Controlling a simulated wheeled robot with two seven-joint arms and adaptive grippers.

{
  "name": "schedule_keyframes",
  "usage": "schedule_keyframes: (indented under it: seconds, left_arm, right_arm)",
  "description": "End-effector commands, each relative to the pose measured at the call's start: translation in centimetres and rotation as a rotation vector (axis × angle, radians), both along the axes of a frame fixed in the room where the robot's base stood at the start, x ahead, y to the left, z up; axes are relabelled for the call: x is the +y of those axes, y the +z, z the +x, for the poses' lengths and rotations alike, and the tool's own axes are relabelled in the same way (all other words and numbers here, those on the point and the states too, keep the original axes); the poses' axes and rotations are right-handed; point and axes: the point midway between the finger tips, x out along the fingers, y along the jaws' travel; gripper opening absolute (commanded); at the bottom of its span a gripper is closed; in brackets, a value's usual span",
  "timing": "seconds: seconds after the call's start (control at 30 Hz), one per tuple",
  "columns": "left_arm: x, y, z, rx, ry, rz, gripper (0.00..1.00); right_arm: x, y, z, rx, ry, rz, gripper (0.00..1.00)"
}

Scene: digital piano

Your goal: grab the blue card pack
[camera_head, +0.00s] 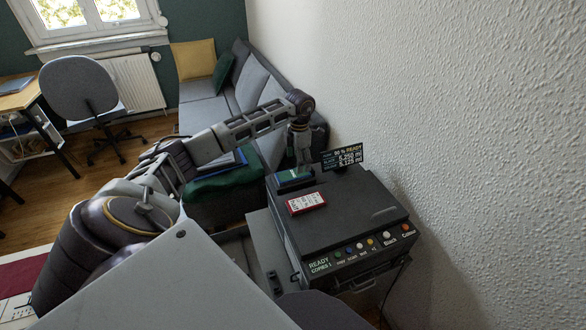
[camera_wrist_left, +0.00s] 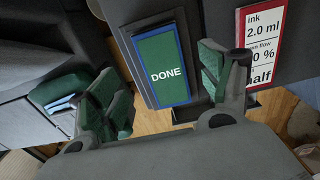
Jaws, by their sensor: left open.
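A blue-edged pack with a green face reading "DONE" (camera_head: 295,179) lies on top of the dark printer (camera_head: 345,225), near its back left edge. In the left wrist view the pack (camera_wrist_left: 162,68) sits between the two fingers, its blue border showing around the green face. My left gripper (camera_head: 300,163) is over that end of the printer, pointing down. It is open and empty, with one finger to each side of the pack in the wrist view. I cannot tell the exact height left between fingertips and pack. My right gripper is not in view.
A red-bordered white card (camera_head: 306,203) lies close beside the pack, and shows at the right in the wrist view (camera_wrist_left: 262,50). A small display (camera_head: 342,159) stands behind. The white wall (camera_head: 450,130) is close on the right; a grey sofa (camera_head: 235,95) is beyond.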

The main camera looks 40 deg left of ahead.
Motion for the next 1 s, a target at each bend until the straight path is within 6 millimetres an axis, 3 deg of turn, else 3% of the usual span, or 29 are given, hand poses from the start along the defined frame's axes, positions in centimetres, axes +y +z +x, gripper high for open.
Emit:
schedule_keyframes:
  seconds: [0.43, 1.0]
  left_arm:
    - [-0.3, -4.4, 0.1, 0.000, 0.001, -0.001, 0.79]
    - [-0.3, -4.8, 0.1, 0.000, 0.000, 0.000, 0.77]
  right_arm:
    - [-0.2, -0.2, -0.7, 0.010, -0.001, -0.002, 0.00]
    - [-0.1, 0.1, 0.7, -0.008, -0.001, -0.001, 0.00]
